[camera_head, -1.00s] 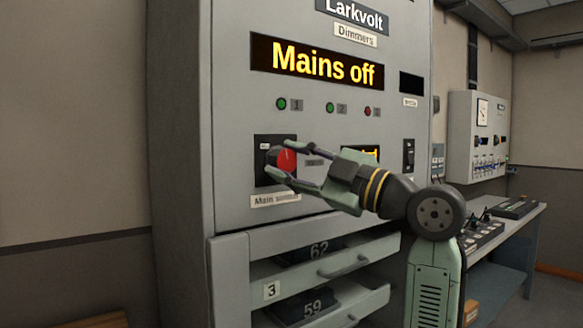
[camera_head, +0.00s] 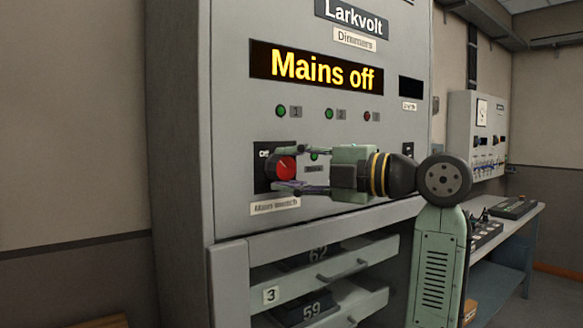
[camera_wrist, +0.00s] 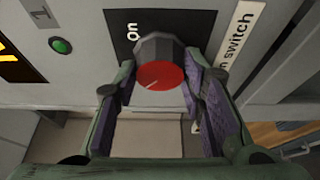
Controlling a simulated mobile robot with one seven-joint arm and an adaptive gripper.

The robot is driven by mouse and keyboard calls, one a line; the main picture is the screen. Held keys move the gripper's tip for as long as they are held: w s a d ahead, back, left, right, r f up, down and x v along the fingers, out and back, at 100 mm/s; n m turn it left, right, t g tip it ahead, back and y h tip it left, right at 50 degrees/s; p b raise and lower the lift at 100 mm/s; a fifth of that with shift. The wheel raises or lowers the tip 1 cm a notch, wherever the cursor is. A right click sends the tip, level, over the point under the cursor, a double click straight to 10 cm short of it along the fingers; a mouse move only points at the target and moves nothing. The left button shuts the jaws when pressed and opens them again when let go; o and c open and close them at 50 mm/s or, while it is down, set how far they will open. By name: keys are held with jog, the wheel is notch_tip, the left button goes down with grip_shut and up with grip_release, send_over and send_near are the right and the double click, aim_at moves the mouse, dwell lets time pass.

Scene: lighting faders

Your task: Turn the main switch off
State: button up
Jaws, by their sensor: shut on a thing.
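The main switch is a dark rotary knob with a red face (camera_head: 282,168) and a thin pale pointer line. It sits on a black plate (camera_head: 262,184) above a "Main switch" label (camera_head: 274,207), on the grey dimmer cabinet. In the wrist view the red face (camera_wrist: 161,76) is between my finger pads, with "On" readable on the plate (camera_wrist: 184,20). My gripper (camera_head: 276,169) is shut on the knob, one finger above and one below in the head view. The display (camera_head: 316,70) reads "Mains off".
Two green lamps (camera_head: 281,111) and a red lamp sit below the display. Below the switch, numbered drawers (camera_head: 318,280) stand out from the cabinet. A desk with consoles (camera_head: 514,208) and a grey wall box (camera_head: 478,135) are at right.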

dwell(0.4)
jog(key=o, duration=1.1)
jog(key=v, duration=1.2)
